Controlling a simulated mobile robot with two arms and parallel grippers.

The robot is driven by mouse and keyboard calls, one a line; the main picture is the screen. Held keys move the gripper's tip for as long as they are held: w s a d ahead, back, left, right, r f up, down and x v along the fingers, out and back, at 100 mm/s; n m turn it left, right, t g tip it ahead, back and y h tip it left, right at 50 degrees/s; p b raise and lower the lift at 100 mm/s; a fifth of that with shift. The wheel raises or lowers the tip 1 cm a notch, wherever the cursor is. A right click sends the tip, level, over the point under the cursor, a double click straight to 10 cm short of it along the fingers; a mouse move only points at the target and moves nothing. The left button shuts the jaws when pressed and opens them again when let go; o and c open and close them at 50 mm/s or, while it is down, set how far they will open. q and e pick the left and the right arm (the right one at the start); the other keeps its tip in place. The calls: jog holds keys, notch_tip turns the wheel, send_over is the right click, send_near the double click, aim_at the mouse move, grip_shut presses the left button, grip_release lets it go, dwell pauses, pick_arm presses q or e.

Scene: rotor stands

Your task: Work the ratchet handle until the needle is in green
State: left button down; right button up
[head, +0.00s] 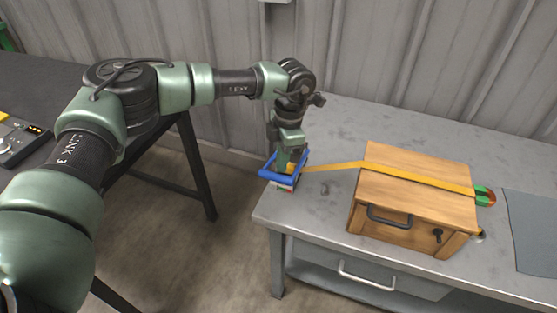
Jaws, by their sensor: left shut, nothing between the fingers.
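A wooden box (415,205) stands on the grey workbench with an orange strap (335,166) drawn across its top. At the strap's left end is the ratchet with its blue handle (277,177), at the bench's left corner. My left gripper (287,165) points down over the ratchet, shut and empty, and partly hides it; whether it touches the handle I cannot tell. A small green and red part (484,196) sits at the strap's right end. It may be the gauge, but no needle can be made out. My right gripper is not in view.
The workbench (335,125) is clear behind the box. A grey-blue mat (533,230) lies at right. A drawer with a white handle (366,276) is below the bench top. A dark table (40,85) with a device stands at left. A corrugated wall is behind.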

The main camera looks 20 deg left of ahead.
pick_arm(q)
jog(key=shift+w+d+r, duration=0.3)
jog(key=shift+w+d, duration=0.1)
jog(key=shift+d, duration=0.15)
jog(key=shift+w+d+r, duration=0.25)
jog(key=shift+w+d, duration=0.1)
jog(key=shift+d, duration=0.2)
notch_tip(320, 180, up, 8)
jog(key=b, duration=0.1)
jog(key=shift+w+f, duration=0.15)
jog(key=shift+w, duration=0.1)
dwell(0.3)
